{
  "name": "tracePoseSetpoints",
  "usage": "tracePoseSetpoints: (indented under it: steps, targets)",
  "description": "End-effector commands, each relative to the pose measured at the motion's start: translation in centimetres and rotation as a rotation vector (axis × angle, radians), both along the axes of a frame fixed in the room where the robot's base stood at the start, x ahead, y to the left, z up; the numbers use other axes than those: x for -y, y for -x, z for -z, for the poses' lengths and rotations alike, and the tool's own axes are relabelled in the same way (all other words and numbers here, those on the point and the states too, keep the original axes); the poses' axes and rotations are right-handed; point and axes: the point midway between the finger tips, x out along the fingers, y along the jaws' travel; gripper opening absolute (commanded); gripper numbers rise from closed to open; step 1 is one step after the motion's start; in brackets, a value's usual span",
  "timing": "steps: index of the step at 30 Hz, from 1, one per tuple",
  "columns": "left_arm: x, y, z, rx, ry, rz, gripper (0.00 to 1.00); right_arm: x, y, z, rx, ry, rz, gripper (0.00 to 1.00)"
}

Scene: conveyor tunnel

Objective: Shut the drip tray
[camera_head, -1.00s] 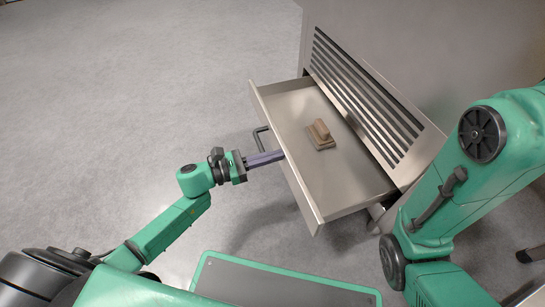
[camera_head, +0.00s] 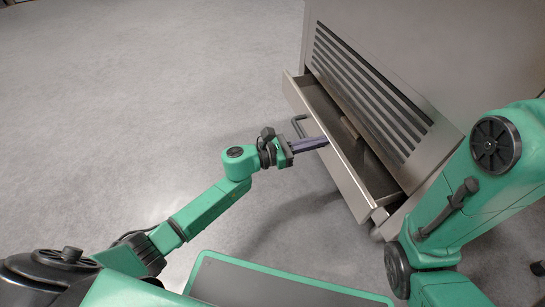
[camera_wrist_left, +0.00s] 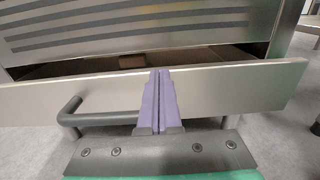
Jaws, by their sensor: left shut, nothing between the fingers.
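The drip tray (camera_head: 343,163) is a metal drawer in the front of a grey machine, and it stands part-way out. Its front panel also shows in the left wrist view (camera_wrist_left: 232,91), with a dark bar handle (camera_wrist_left: 98,118) on it. My left gripper (camera_head: 322,142) is shut and empty, its purple fingers at the outer face of the panel beside the handle. In the left wrist view the fingertips (camera_wrist_left: 160,72) reach the panel's top edge; I cannot tell whether they touch it. A brown block (camera_head: 349,128) lies inside the tray, partly hidden. My right gripper is out of view.
The machine's slotted panel (camera_head: 370,90) is above the tray. My right arm stands close to the machine at the right. The grey floor (camera_head: 150,90) to the left is clear.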

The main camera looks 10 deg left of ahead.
Motion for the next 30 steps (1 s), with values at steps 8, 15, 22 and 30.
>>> tracePoseSetpoints:
  steps: [8,15,22,30]
  targets:
    - [3.2,-2.0,0.2,0.000,0.000,0.001,0.00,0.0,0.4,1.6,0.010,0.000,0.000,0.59]
    - [3.9,-2.5,0.0,-0.001,0.001,0.000,0.00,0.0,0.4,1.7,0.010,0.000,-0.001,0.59]
    - [3.9,-2.5,0.0,-0.001,0.001,0.000,0.00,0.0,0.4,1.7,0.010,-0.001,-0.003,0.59]
    - [3.2,-2.7,0.2,-0.001,-0.001,0.000,0.00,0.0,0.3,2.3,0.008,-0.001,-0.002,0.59]
